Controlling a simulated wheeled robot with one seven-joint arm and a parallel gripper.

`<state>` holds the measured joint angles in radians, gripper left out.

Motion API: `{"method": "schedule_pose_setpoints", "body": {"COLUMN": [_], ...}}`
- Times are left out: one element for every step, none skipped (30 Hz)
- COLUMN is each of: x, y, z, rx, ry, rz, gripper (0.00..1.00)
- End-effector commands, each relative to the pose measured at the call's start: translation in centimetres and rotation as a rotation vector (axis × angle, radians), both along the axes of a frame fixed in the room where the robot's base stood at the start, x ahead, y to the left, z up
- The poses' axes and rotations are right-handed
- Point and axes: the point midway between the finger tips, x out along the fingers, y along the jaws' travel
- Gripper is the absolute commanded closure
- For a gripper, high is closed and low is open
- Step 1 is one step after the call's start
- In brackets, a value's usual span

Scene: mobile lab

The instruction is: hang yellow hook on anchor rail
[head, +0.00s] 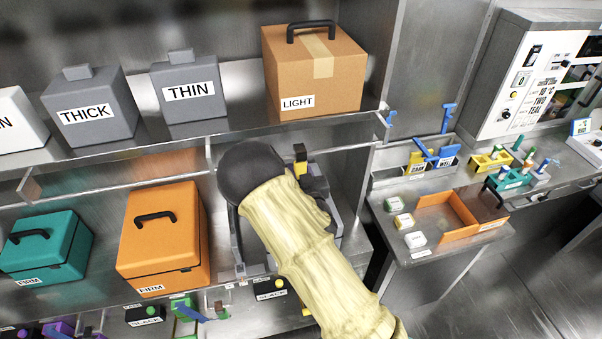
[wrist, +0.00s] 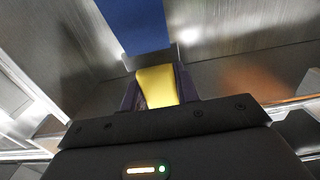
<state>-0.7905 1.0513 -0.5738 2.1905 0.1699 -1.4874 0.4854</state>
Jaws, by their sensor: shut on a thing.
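The yellow hook shows in the wrist view as a yellow piece (wrist: 157,87) between the two dark fingers of my gripper (wrist: 160,90), which is shut on it. In the head view a small yellow part (head: 299,152) shows by my gripper (head: 312,182), in front of the shelf bay. My pale sleeved arm hides much of the gripper and the hook's full shape. A thin metal rail (head: 110,172) runs below the upper shelf; I cannot tell whether it is the anchor rail. A blue flat piece (wrist: 135,22) shows beyond the hook in the wrist view.
A cardboard box (head: 330,75) and grey boxes (head: 93,108) stand on the upper shelf. An orange case (head: 162,235) and a teal case (head: 48,245) stand below. At right, a bench holds an orange tray (head: 449,229) and a bin with blue and yellow pieces (head: 410,178).

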Motion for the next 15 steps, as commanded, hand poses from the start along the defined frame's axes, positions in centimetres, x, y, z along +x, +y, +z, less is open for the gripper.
{"method": "schedule_pose_setpoints", "body": {"x": [0.3,0.5,0.5,0.5,0.4,0.4,0.4,0.4,0.4,0.4,0.4,0.4,0.4,0.4,0.4], "y": [0.1,0.2,0.1,0.1,0.1,0.1,0.1,0.1,0.1,0.1,0.1,0.1,0.1,0.1,0.1], "z": [0.2,0.2,-0.5,-0.7,-0.8,-0.9,-1.0,-1.1,-1.2,-1.2,-1.2,-1.2,-1.2,-1.2,-1.2], "rx": [0.000,0.000,0.001,0.002,0.002,0.002,0.002,0.002,0.001,0.000,0.000,0.000,-0.001,-0.001,-0.001], "ry": [-0.002,-0.003,-0.002,-0.002,-0.002,-0.002,-0.002,-0.002,-0.002,-0.001,-0.001,-0.001,-0.001,-0.001,-0.001], "rz": [0.001,0.001,0.000,-0.001,-0.001,-0.001,-0.001,-0.001,0.000,0.000,0.000,0.000,0.000,0.000,0.000], "gripper": [1.00,1.00,1.00,1.00,1.00,1.00,1.00,1.00,1.00,1.00,1.00,1.00,1.00,1.00,1.00]}}
